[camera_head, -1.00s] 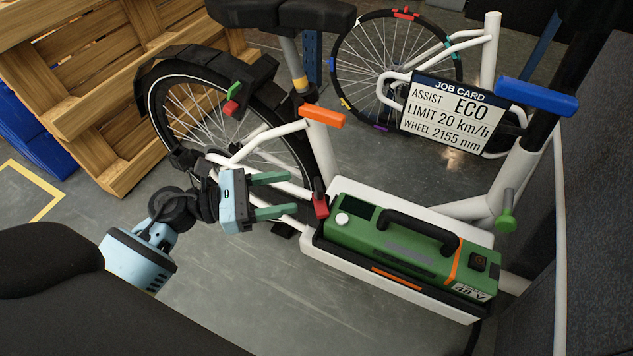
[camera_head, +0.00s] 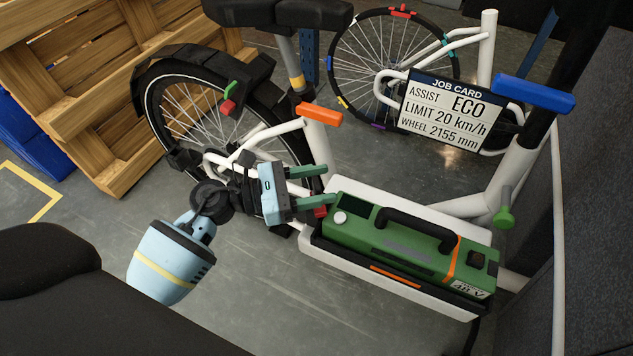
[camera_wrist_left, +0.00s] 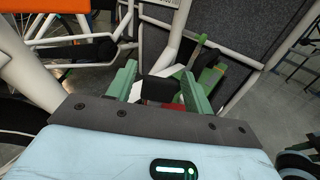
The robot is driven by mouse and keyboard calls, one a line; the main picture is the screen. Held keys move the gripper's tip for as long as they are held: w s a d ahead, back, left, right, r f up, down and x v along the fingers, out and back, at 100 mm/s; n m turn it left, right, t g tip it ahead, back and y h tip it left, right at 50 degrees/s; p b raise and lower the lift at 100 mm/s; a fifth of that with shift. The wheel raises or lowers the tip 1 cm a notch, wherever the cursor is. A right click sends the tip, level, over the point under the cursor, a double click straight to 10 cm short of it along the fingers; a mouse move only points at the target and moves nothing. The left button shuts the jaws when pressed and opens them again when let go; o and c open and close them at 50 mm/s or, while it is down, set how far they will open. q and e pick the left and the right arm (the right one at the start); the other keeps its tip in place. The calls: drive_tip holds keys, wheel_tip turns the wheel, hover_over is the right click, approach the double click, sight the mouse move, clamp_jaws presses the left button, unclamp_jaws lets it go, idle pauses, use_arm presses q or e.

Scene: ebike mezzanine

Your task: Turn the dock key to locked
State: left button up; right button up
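The dock key is a small red piece (camera_head: 320,212) at the left end of the battery dock (camera_head: 385,283), partly hidden by my lower left finger. My left gripper (camera_head: 318,185) is open, with its two green fingers apart, at that end of the dock. In the left wrist view the open fingers (camera_wrist_left: 159,86) have a black part (camera_wrist_left: 160,89) between them and a bit of red low down, partly hidden by the gripper body. I cannot tell whether the fingers touch the key. The green battery (camera_head: 400,243) with its black handle lies in the dock.
The white bike frame (camera_head: 320,150) and rear wheel (camera_head: 185,105) stand close behind the gripper. An orange lever (camera_head: 319,115) sticks out above it. A job card (camera_head: 446,112) hangs behind the battery. A wooden pallet (camera_head: 110,125) is at the left. The floor in front is clear.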

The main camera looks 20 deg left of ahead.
use_arm(q)
drive_tip(key=c, duration=0.8)
use_arm(e)
drive_tip(key=shift+w+r, duration=0.1)
drive_tip(key=shift+w, duration=0.15)
